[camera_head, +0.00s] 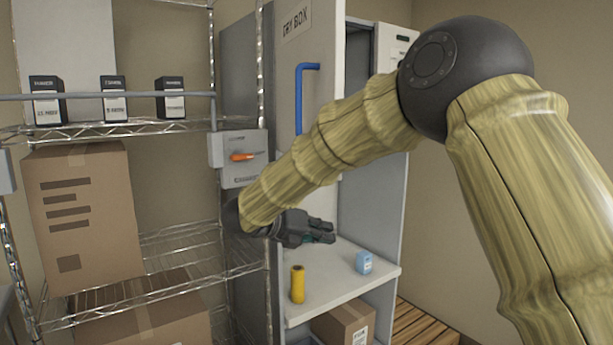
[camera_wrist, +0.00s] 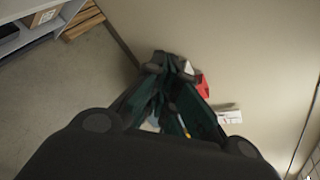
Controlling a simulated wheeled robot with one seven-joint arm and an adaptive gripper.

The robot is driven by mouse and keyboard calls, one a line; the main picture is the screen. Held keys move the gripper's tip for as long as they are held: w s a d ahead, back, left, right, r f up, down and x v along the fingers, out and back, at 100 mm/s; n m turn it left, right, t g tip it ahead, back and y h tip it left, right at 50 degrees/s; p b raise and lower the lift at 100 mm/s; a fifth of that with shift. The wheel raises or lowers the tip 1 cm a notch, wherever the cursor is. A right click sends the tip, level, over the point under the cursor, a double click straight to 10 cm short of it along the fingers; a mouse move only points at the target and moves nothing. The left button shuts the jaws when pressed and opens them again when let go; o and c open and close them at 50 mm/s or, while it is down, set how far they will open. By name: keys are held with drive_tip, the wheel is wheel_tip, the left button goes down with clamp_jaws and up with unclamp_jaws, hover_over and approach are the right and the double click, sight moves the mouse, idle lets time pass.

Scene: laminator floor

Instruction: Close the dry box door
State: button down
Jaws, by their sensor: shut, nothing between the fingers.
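The dry box door (camera_head: 310,40) is a pale panel with DRY BOX lettering. It stands upright in the head view, with a blue bar handle (camera_head: 298,98). The grey side of the dry box (camera_head: 372,195) shows to its right, and a dark gap between them suggests the door is ajar. My arm hides part of the door and opening. My gripper (camera_head: 326,232) is shut and empty, below the handle and above the white shelf. In the wrist view the gripper (camera_wrist: 165,66) has its fingertips together, with floor and wall beyond; the door cannot be made out there.
A wire rack (camera_head: 150,130) stands left with small black boxes and cartons (camera_head: 85,215). A grey switch box (camera_head: 240,158) with an orange knob is beside my arm. A yellow bottle (camera_head: 297,284) and blue item (camera_head: 364,262) stand on the white shelf (camera_head: 335,296). A wooden pallet (camera_head: 425,325) lies right.

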drive_tip(key=s+a+r+m+g+y+p, duration=0.1)
drive_tip(key=s+a+r+m, duration=0.35)
drive_tip(key=r, duration=0.45)
drive_tip(key=s+a+r+m+g+y, duration=0.1)
drive_tip(key=s+a+r+m+g, duration=0.15)
drive_tip(key=s+a+r, duration=0.45)
drive_tip(key=s+a+r+m+g+y+p, duration=0.1)
drive_tip(key=s+a+r+m, duration=0.25)
drive_tip(key=r, duration=0.65)
drive_tip(key=d+r+p+x, duration=0.2)
drive_tip(key=p+x, duration=0.5)
drive_tip(key=x, duration=0.5)
drive_tip(key=shift+w+d+f+m, duration=0.25)
drive_tip(key=shift+d+m, duration=0.05)
drive_tip(key=shift+m, duration=0.05)
drive_tip(key=shift+d, duration=0.1)
